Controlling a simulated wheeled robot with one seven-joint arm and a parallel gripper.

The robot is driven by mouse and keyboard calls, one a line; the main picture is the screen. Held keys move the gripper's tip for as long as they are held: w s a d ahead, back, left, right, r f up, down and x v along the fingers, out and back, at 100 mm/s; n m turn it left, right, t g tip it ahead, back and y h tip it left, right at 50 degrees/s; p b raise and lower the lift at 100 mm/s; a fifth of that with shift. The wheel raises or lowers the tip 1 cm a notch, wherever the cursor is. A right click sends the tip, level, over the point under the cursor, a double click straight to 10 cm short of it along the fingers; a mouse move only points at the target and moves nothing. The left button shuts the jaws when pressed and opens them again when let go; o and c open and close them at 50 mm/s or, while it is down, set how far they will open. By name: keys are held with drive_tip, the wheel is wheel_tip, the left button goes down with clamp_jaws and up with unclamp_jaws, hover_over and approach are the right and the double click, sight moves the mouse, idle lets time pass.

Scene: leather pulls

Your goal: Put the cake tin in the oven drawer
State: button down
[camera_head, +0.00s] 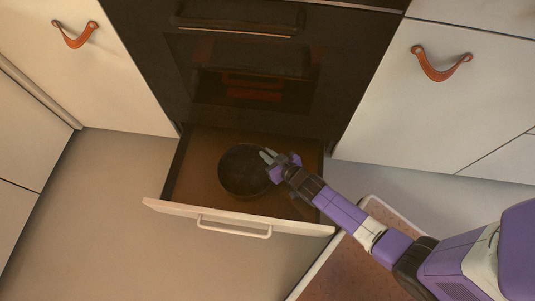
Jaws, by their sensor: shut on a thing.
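The cake tin (241,174) is round and dark. It is in or just over the open oven drawer (204,202), near the middle of its brown floor; I cannot tell whether it rests on the floor. The drawer is pulled out below the dark oven and has a pale front with a bar handle (234,228). My gripper (268,156) reaches in from the right and is shut on the tin's right rim. The fingers hide a small part of that rim.
The dark oven front (240,85) stands behind the drawer. White cupboards with leather pulls (76,35) (440,65) flank it. A brown surface with a pale edge (350,265) lies at the lower right, under my arm. The floor left of the drawer is clear.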

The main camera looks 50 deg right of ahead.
drive_tip(key=c, duration=1.5)
unclamp_jaws()
drive_tip(key=shift+f, duration=0.1)
drive_tip(key=shift+r+p, duration=0.3)
drive_tip(key=s+a+r+n+t+y+p, duration=0.1)
drive_tip(key=s+a+r+p, duration=0.25)
drive_tip(key=s+r, duration=0.75)
drive_tip(key=s+a+r+n+t+p, duration=0.15)
drive_tip(key=s+a+r, duration=0.35)
drive_tip(key=s+r, duration=0.5)
drive_tip(key=s+a+r, duration=0.2)
drive_tip(key=r, duration=0.7)
drive_tip(key=s+a+r+y, duration=0.1)
drive_tip(key=s+a+r, duration=0.1)
drive_tip(key=r, duration=0.8)
drive_tip(key=shift+s+a+r+p, duration=0.2)
drive_tip(key=shift+s+a+p, duration=0.1)
drive_tip(key=shift+p, duration=0.1)
